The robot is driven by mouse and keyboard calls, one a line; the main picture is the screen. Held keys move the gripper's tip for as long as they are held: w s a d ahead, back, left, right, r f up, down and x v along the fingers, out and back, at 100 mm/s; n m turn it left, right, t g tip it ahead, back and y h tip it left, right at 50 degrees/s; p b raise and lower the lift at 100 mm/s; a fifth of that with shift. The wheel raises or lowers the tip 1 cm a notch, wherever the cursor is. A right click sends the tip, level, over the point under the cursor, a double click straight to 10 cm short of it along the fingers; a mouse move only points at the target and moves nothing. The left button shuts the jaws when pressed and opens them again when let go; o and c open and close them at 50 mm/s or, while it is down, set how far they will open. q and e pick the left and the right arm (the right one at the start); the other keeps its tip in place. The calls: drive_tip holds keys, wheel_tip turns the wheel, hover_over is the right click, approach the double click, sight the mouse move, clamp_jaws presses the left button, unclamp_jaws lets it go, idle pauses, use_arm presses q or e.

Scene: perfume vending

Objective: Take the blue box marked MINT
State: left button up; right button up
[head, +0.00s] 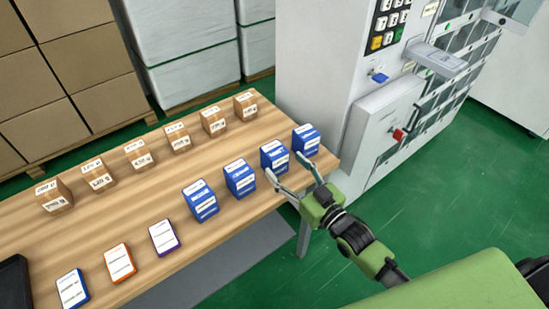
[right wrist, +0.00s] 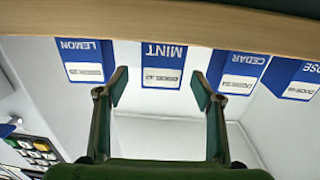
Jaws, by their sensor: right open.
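The blue MINT box (right wrist: 163,66) is centred in the right wrist view, which shows the scene upside down. In the head view it is the third blue box (head: 273,155) from the left in the row of blue boxes. My right gripper (head: 286,167) is open and empty at the table's right edge, with its fingers pointing at this box. In the right wrist view the fingertips (right wrist: 159,90) lie on either side of the box's face, apparently just short of it. My left gripper is not in view.
The LEMON box (right wrist: 86,62) and CEDAR box (right wrist: 238,72) flank MINT closely. Several brown cartons (head: 138,154) stand behind on the wooden table (head: 110,208). Three flat boxes, one of them orange and white (head: 120,262), lie front left. A white machine (head: 320,60) stands beyond the right end.

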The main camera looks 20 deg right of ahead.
sight(274, 156)
drive_tip(key=shift+f+p+x, duration=0.2)
drive_tip(key=shift+p+x, duration=0.25)
drive_tip(key=shift+x, duration=2.55)
drive_tip(key=shift+s+a, duration=0.1)
drive_tip(key=c, duration=1.3)
